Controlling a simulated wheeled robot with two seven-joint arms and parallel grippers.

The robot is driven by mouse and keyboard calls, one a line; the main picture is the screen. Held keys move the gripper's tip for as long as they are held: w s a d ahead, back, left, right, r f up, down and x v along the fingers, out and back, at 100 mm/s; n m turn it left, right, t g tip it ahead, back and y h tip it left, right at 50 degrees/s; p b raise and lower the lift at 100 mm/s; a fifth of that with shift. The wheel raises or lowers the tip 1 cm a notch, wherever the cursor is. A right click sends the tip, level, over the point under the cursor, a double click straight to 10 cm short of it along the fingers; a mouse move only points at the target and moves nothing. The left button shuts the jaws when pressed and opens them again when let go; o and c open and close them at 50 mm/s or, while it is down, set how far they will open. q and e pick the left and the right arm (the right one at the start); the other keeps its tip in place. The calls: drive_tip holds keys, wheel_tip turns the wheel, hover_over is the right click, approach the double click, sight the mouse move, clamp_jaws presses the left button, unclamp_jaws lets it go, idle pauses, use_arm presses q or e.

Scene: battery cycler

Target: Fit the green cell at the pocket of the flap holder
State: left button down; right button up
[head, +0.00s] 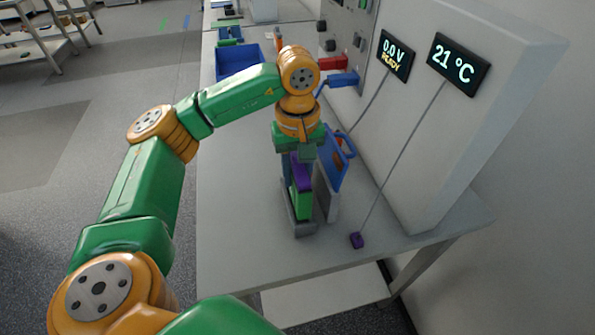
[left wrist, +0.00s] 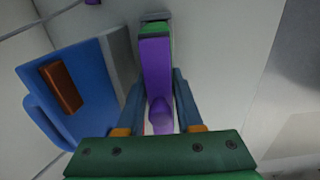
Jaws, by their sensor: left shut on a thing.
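The green cell (head: 302,206) stands upright with a purple top (head: 300,173). Its lower end is at the grey pocket of the flap holder (head: 303,229); how deep it sits I cannot tell. The holder's blue flap (head: 337,160) stands open, tilted, just right of the cell. My left gripper (head: 298,157) comes from above and is shut on the cell's purple top. In the left wrist view the fingers (left wrist: 160,106) lie on both sides of the purple top and knob, with a green strip of the cell and grey holder beyond. My right gripper is not in view.
A tall grey cabinet (head: 465,110) with two displays, reading 0.0 V READY and 21 °C, stands right of the holder. A purple block (head: 357,240) on a cable lies near the table's front. A blue bin (head: 238,62) stands behind. The table left of the holder is clear.

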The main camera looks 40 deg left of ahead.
use_arm(q)
drive_tip(key=shift+f+b, duration=1.8)
drive_tip(key=shift+f, duration=0.3)
idle(0.3)
idle(0.4)
drive_tip(key=shift+c, duration=2.4)
unclamp_jaws()
drive_tip(key=shift+s, duration=0.1)
drive_tip(key=shift+r, duration=0.1)
